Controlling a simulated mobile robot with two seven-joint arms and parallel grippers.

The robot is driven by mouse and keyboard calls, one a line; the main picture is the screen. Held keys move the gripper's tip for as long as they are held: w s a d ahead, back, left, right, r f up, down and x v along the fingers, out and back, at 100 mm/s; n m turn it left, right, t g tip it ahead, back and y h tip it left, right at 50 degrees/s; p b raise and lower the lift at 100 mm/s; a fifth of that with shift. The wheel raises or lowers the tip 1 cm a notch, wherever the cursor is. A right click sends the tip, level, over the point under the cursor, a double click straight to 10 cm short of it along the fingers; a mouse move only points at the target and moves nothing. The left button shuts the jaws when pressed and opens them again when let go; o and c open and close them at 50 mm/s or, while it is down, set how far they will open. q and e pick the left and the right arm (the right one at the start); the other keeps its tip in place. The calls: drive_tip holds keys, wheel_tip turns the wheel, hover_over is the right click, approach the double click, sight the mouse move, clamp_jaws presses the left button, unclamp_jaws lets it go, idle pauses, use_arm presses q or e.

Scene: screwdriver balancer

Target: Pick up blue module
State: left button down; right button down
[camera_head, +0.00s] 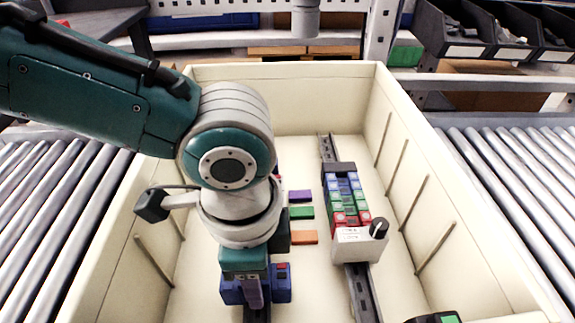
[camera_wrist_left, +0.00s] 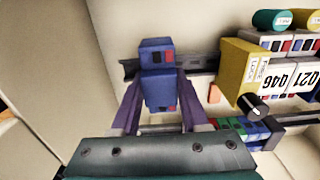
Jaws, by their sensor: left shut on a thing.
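The blue module (camera_head: 281,284) has small red and dark patches on its top face. In the left wrist view the blue module (camera_wrist_left: 158,88) stands between the two purple fingers of my left gripper (camera_wrist_left: 160,108). In the head view my left gripper (camera_head: 254,292) points down at the near left part of the crate and is shut on the module. A dark rail (camera_wrist_left: 195,66) runs behind the module in the wrist view; whether the module touches it I cannot tell. My arm hides part of the crate's left side. My right gripper is not seen.
A cream crate (camera_head: 410,200) surrounds the work area. A second rail (camera_head: 362,290) carries blue, green and red modules (camera_head: 344,200) and a white block with a black knob (camera_head: 358,240). Purple, green and orange pieces (camera_head: 303,213) lie between. Roller conveyors (camera_head: 490,170) flank the crate.

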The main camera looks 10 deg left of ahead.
use_arm(q)
wheel_tip(320, 180, up, 20)
drive_tip(key=p, duration=0.3)
drive_tip(key=shift+f, duration=0.15)
